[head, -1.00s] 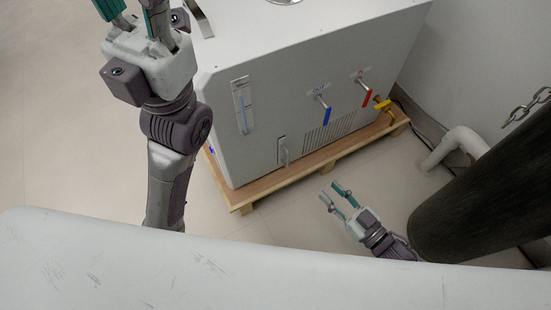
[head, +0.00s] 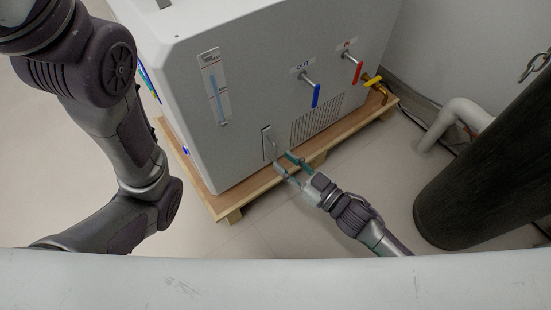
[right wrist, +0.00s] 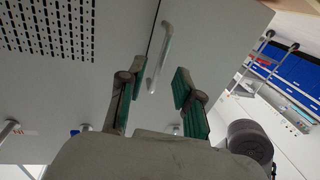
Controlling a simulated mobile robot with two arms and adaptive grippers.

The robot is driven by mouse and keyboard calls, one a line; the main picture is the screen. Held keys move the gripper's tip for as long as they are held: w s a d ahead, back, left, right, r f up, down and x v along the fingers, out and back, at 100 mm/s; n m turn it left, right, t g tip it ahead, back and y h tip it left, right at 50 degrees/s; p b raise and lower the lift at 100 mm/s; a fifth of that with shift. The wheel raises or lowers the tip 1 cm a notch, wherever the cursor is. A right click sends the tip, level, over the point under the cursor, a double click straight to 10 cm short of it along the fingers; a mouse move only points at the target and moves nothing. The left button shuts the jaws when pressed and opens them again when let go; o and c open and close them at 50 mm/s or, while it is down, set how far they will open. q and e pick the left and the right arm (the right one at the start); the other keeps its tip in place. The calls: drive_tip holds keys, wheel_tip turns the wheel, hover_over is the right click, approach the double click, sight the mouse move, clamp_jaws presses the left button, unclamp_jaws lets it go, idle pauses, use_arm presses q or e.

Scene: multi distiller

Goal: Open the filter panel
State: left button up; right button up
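The white distiller cabinet (head: 180,60) has a slotted vent grille (head: 317,118) low on its front, and the same perforated area shows in the right wrist view (right wrist: 50,25). A slim upright handle (head: 268,143) is left of the grille. In the right wrist view the handle (right wrist: 161,55) lies beside a panel seam. My right gripper (head: 285,163) is close to the handle, just below and right of it. Its green-padded fingers (right wrist: 158,78) are spread, with the handle beyond and between the tips; contact cannot be told. My left arm shows, but its gripper is out of frame.
The cabinet stands on a wooden pallet (head: 250,198). Blue (head: 316,96) and red (head: 357,71) valve levers and a yellow one (head: 373,82) stick out above and right. A dark cylinder (head: 480,175) and a white pipe (head: 455,118) are at right.

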sight(276, 156)
drive_tip(key=shift+b+x, duration=0.7)
drive_tip(key=shift+x, duration=1.35)
clamp_jaws()
